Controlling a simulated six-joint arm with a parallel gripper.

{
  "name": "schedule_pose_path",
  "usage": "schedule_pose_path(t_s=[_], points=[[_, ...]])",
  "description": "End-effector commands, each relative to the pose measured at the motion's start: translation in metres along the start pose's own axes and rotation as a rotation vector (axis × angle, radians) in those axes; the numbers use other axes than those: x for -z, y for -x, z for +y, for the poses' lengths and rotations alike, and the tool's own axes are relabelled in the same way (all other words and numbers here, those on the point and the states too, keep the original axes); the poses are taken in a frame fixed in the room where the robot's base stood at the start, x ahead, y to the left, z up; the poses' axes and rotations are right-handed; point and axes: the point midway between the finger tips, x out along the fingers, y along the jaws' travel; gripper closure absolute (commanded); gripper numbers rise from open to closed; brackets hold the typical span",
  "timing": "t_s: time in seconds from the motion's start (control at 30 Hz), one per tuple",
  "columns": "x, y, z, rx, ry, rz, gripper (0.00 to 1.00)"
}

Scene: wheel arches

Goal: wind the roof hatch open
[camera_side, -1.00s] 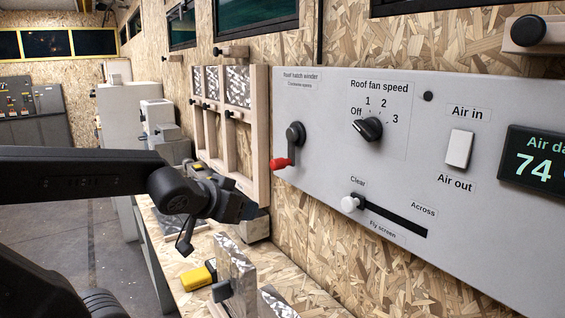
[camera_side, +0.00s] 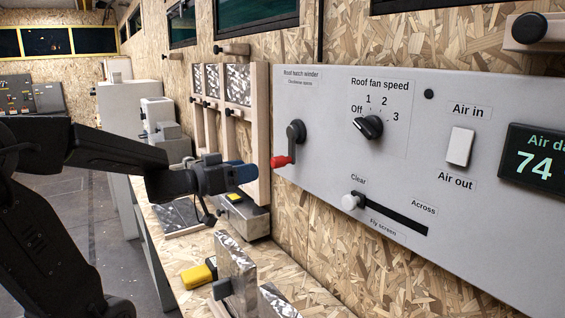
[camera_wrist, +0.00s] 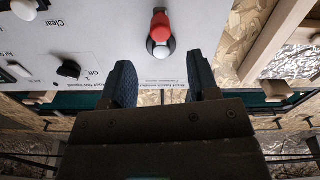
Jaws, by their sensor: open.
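The roof hatch winder (camera_side: 294,141) is a dark crank with a red knob (camera_side: 281,162), mounted at the left end of the grey panel. Its arm hangs down, with the knob at the lower end. In the wrist view the red knob (camera_wrist: 161,26) shows at top centre, beyond my fingertips. My gripper (camera_side: 247,173) is left of the knob and slightly lower in the side view, apart from it. In the wrist view its two blue padded fingers (camera_wrist: 160,78) are spread, with nothing between them.
The grey panel (camera_side: 400,190) also carries a fan speed knob (camera_side: 368,127), a fly screen slider (camera_side: 350,202) and a white air switch (camera_side: 460,147). A wooden frame (camera_side: 262,130) stands left of the panel. A yellow item (camera_side: 196,276) lies on the bench below.

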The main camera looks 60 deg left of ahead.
Motion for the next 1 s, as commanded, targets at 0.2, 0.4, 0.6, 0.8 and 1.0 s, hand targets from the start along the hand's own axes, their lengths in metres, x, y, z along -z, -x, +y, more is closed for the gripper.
schedule_pose_path(t_s=[0.2, 0.4, 0.6, 0.8, 1.0], points=[[-0.001, -0.047, 0.000, -0.003, 0.002, -0.003, 0.45], [-0.001, -0.083, 0.001, -0.001, 0.000, -0.002, 0.45], [0.000, -0.103, 0.000, 0.002, -0.001, 0.000, 0.45], [0.001, -0.107, 0.000, 0.003, -0.002, 0.002, 0.45], [0.001, -0.107, -0.001, 0.003, -0.002, 0.002, 0.49]])
